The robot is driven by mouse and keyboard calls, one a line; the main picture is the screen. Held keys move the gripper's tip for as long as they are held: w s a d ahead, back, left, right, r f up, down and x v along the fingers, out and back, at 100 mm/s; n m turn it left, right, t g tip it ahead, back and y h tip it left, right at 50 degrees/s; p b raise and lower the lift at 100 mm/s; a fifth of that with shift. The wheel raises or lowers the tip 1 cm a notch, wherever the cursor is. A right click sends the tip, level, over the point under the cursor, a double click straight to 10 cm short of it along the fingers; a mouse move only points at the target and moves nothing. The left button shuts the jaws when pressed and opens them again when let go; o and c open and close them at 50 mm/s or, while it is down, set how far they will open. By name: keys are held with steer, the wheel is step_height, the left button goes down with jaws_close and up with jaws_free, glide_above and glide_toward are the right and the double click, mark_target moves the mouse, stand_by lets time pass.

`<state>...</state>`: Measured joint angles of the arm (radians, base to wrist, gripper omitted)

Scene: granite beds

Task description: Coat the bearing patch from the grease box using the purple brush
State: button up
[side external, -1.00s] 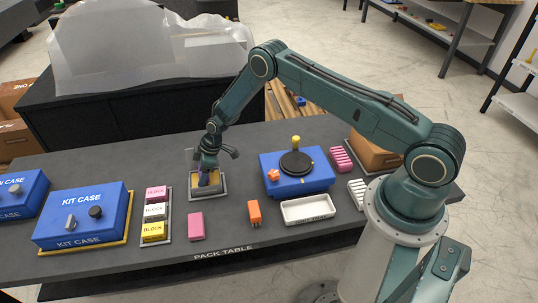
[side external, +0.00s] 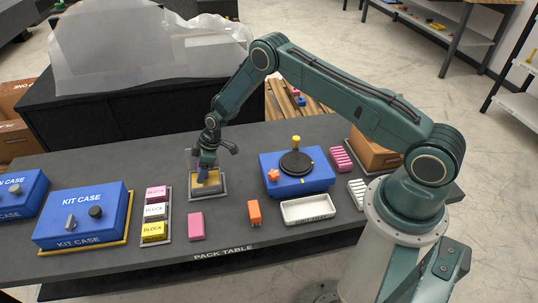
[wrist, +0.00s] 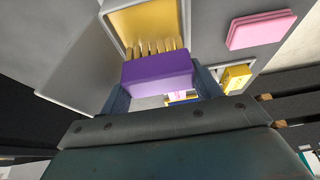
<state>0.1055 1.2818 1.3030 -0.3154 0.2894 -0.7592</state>
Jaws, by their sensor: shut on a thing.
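My gripper (side external: 207,161) is shut on the purple brush (wrist: 158,70), which also shows small in the side external view (side external: 206,173). The brush's pale yellow bristles point toward the grease box (side external: 194,194), a grey-rimmed box with yellow grease inside. In the wrist view the bristles overlap the near edge of the grease box (wrist: 184,18); I cannot tell whether they touch the grease. A blue housing (side external: 300,187) with a round black disc (side external: 296,163) stands to the right. I cannot tell for sure which surface is the bearing patch.
A pink block (side external: 196,226), an orange piece (side external: 254,213) and a white tray (side external: 308,209) lie along the front. A rack of labelled blocks (side external: 154,229) and a blue kit case (side external: 82,217) stand left. Bare table lies between the grease box and blue housing.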

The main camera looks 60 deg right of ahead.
steer(key=shift+r, duration=2.6)
steer(key=shift+r, duration=0.1)
steer(key=shift+r, duration=0.2)
step_height(320, 180, up, 9)
steer(key=s+d+f+m+t+h, duration=0.1)
steer(key=s+d+m, duration=0.3)
steer(key=s+d, duration=1.3)
steer(key=s+d+m+h, duration=0.1)
steer(key=s+d+m, duration=0.25)
steer(key=s, duration=0.55)
steer(key=s+d+m+h, duration=0.15)
steer(key=s+d, duration=0.25)
steer(key=s, duration=0.6)
steer(key=shift+w+f, duration=0.2)
steer(key=shift+f, duration=1.85)
